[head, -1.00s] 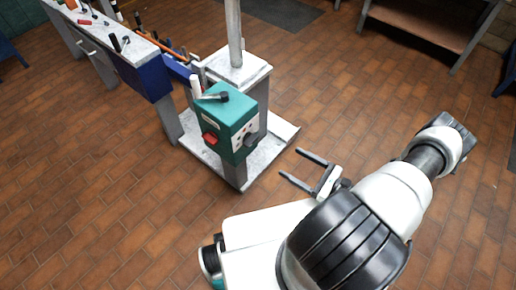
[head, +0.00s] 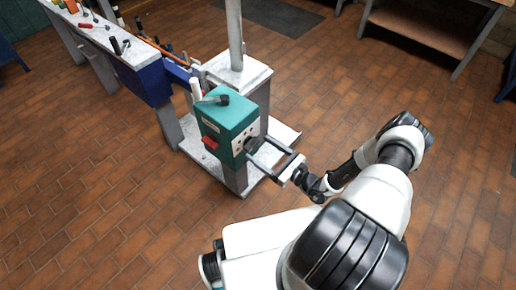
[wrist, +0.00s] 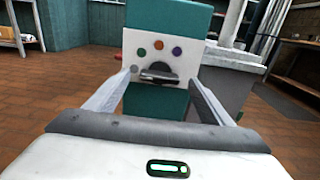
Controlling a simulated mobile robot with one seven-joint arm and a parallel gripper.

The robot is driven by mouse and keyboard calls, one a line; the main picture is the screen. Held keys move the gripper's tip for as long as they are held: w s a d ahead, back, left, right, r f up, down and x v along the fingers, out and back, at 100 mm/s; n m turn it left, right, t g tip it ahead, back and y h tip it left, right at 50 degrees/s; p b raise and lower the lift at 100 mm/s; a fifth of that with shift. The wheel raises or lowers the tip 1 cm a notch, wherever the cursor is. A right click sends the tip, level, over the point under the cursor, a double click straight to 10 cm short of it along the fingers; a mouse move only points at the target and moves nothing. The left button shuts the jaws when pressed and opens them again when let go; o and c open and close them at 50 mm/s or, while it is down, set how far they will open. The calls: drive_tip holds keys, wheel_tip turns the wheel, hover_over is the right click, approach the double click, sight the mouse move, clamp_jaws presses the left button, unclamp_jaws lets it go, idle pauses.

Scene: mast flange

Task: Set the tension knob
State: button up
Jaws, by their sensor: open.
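The tension knob (wrist: 159,75) is a dark grey knob on the white front panel of a teal box (head: 226,113). In the wrist view it sits centred between my fingers, below several coloured dots. My gripper (head: 271,154) is open, its two fingers reaching toward the panel on either side of the knob. In the wrist view my gripper (wrist: 158,97) shows a clear gap between each finger and the knob. In the head view the knob is partly hidden by the fingers, and I cannot tell how far the tips are from the panel.
A bench with tools (head: 105,35) stands at the left. The brick floor in front is clear.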

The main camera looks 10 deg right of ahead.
sight(251, 144)
drive_tip(key=shift+x, duration=1.15)
drive_tip(key=c, duration=1)
drive_tip(key=shift+c, duration=0.2)
